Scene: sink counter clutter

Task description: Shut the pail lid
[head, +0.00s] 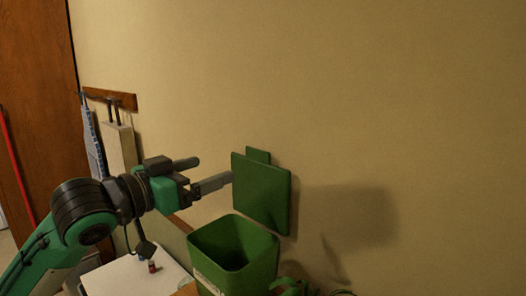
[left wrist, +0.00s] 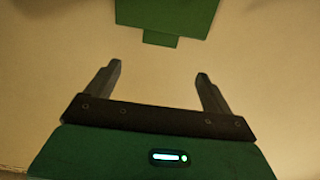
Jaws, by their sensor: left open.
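The green pail (head: 225,262) stands at the bottom middle of the head view, its top open and its dark inside showing. Its green lid (head: 264,196) stands upright above the rear of the opening, near the wall. The lid also shows at the top of the left wrist view (left wrist: 168,14), ahead of the fingertips. My left gripper (head: 213,170) is open and empty, just left of the lid's left edge. In the head view one finger's tip meets that edge; I cannot tell whether it touches. Both fingers show spread apart in the left wrist view (left wrist: 160,70).
A beige wall (head: 390,90) rises behind the pail. A white surface (head: 128,277) with a small red item (head: 152,267) on it lies left of the pail. Boards hang from a wooden rack (head: 110,98) at left. Green leaves (head: 292,286) show right of the pail.

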